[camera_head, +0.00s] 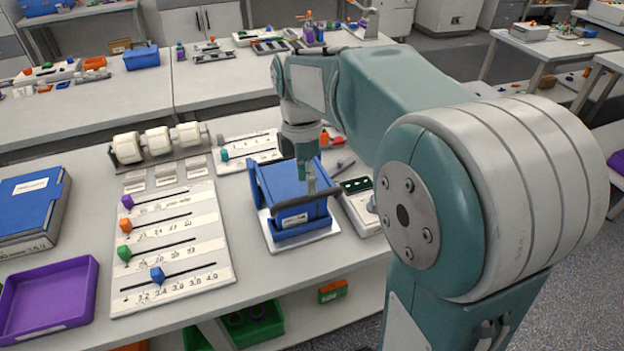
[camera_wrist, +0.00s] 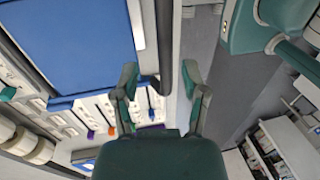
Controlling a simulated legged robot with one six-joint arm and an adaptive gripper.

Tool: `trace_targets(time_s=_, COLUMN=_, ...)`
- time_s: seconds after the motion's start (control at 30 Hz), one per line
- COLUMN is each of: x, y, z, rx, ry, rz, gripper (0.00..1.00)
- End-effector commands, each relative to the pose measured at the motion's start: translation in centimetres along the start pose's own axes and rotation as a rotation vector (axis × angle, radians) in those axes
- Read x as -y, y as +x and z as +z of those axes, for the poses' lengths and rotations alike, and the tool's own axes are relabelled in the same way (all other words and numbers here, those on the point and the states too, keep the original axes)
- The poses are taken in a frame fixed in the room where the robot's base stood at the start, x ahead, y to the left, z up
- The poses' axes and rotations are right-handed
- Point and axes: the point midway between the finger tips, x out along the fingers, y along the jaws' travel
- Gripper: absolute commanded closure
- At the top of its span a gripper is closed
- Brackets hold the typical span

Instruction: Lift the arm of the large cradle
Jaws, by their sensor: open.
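The large cradle (camera_head: 292,222) is a blue box on a white base plate, on the near bench. Its arm, a dark bar (camera_head: 322,194), lies across its near side, close to level. My gripper (camera_head: 309,182) points down over the right part of this bar. In the wrist view my gripper (camera_wrist: 160,78) is open, with one finger on each side of the dark bar (camera_wrist: 165,40). The cradle's blue top (camera_wrist: 70,40) shows at the left there. I cannot tell whether a finger touches the bar.
A slider board (camera_head: 170,245) with coloured knobs lies left of the cradle, with a rack of white rollers (camera_head: 157,144) behind it. A purple tray (camera_head: 50,300) and a blue binder (camera_head: 30,205) are at the far left. A small device (camera_head: 360,200) stands close on the right.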

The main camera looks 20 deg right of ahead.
Motion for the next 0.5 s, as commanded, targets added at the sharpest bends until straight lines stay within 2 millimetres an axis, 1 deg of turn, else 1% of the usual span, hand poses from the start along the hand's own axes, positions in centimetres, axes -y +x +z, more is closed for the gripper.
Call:
trace_targets(time_s=0.03, x=0.2, y=0.7, z=0.0, rx=0.000, ry=0.001, rz=-0.002, gripper=0.43)
trace_targets(time_s=0.2, x=0.5, y=2.7, z=-0.6, rx=0.005, ry=0.000, rz=0.000, gripper=0.43)
trace_targets(time_s=0.23, x=0.4, y=1.9, z=-0.7, rx=0.006, ry=0.000, rz=0.005, gripper=0.43)
trace_targets(time_s=0.5, x=0.4, y=-2.1, z=-0.7, rx=0.006, ry=0.000, rz=0.004, gripper=0.43)
